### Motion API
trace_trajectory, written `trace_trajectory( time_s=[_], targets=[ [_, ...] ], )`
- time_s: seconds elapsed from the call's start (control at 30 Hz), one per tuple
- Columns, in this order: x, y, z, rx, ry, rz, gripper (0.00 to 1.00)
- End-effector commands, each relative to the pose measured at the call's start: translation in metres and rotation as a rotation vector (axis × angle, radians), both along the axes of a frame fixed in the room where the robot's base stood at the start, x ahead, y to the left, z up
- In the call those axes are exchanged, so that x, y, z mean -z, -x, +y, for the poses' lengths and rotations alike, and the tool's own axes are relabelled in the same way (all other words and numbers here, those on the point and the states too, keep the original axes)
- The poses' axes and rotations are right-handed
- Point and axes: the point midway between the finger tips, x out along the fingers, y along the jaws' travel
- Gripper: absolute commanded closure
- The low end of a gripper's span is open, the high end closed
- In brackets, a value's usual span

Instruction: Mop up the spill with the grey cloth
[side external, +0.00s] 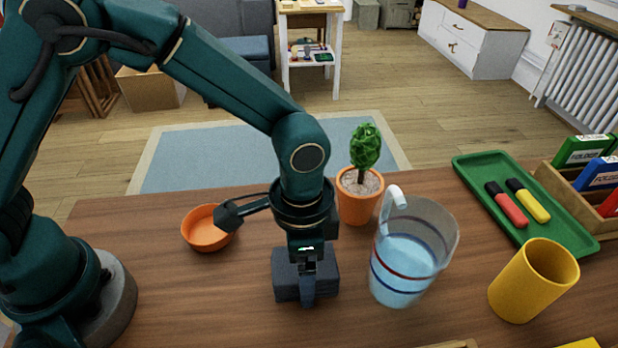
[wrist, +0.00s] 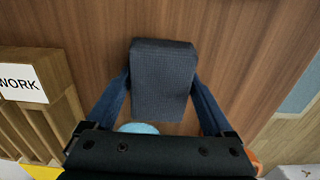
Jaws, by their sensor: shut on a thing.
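The grey cloth (side external: 286,282) is a dark blue-grey folded block near the middle of the wooden table. My gripper (side external: 307,284) points down and is shut on it. In the wrist view the cloth (wrist: 163,68) sits between the two fingers of my gripper (wrist: 161,82). I cannot tell whether the cloth touches the tabletop or is just above it. A light blue patch (wrist: 138,128) shows beside the cloth, partly hidden by my gripper; I cannot tell whether it is the spill or water in the pitcher. No clear spill shows in the side view.
A water pitcher (side external: 405,265) stands close right of my gripper, with a potted plant (side external: 357,208) behind. An orange bowl (side external: 203,232) is left. A yellow cup (side external: 532,282) and green tray (side external: 472,170) with markers are right. The table's front left is mostly clear.

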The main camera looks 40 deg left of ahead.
Motion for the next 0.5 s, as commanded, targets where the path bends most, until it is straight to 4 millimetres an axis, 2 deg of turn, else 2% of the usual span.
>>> trace_trajectory(
  time_s=[0.5],
  targets=[
    [0.000,-0.028,0.040,-0.004,-0.001,0.001,0.74]
  ],
)
